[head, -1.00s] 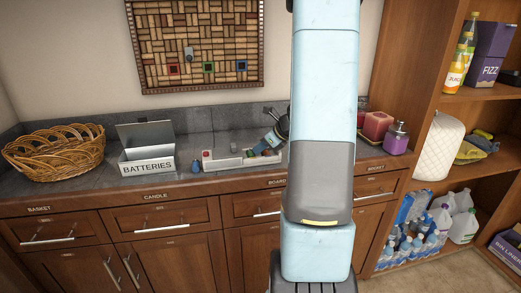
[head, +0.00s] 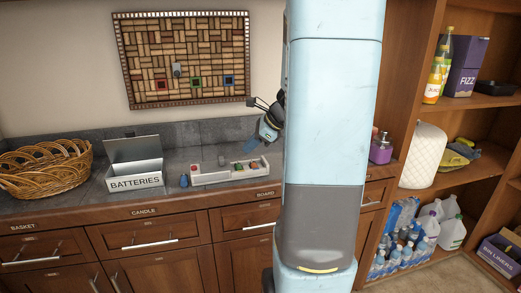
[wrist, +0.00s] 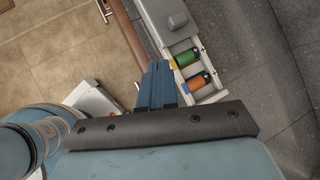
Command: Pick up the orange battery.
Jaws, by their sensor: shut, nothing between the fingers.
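The orange battery (wrist: 197,83) lies in an end compartment of the white divided tray (wrist: 212,98) in the wrist view, beside a green battery (wrist: 186,58). In the head view the tray (head: 210,180) stands on the counter, and the orange battery is too small there to make out clearly. My gripper (head: 250,146) is above the tray's right part, apart from it. In the wrist view its blue fingers (wrist: 158,84) are closed together and empty, to the left of the orange battery.
A white box labelled BATTERIES (head: 135,180) and a small blue object (head: 184,181) stand left of the tray. A wicker basket (head: 45,170) is at far left. A purple bottle (head: 381,150) stands on the counter right of my arm. Shelves (head: 470,102) fill the right side.

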